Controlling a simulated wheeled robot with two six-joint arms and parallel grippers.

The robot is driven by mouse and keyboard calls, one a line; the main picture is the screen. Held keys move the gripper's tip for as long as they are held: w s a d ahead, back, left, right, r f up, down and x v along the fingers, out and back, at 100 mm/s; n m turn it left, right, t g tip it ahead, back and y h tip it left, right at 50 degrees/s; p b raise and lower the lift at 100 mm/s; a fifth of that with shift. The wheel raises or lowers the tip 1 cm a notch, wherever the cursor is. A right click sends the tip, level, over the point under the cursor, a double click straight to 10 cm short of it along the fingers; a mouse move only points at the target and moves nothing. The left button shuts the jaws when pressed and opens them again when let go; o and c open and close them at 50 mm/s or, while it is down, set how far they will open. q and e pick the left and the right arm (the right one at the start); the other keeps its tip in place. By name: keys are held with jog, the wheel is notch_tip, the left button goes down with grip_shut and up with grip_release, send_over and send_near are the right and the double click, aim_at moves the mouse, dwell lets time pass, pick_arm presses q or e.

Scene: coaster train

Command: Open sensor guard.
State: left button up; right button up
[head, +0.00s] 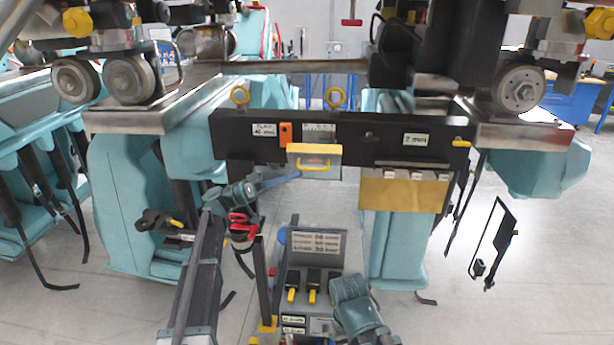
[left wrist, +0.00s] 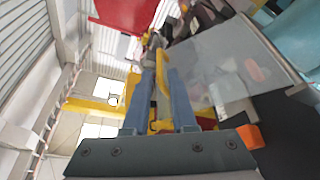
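The sensor guard (head: 328,150) is a small clear panel with a yellow handle (head: 314,168), hanging on the front of the black beam (head: 375,142). It looks closed. My left gripper (head: 298,172) reaches up from the left, its fingertips at the left end of the handle. In the left wrist view the two blue fingers (left wrist: 160,72) stand apart, with the yellow handle (left wrist: 171,62) at their tips beside the clear panel (left wrist: 215,75). I cannot tell whether they touch it. No right gripper fingers show; only part of my right arm shows low in the head view.
An orange block (head: 285,134) sits left of the guard, and a brass plate (head: 403,190) hangs to its right. A tray with a label board (head: 317,245) and yellow-tipped tools is below. Coaster wheels (head: 519,89) flank both sides.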

pick_arm(q)
jog(key=b+v, duration=0.2)
jog(key=v, duration=0.6)
pick_arm(e)
notch_tip(320, 180, down, 3)
jog(key=shift+r, duration=0.1)
pick_arm(q)
jog(key=shift+a, duration=0.1)
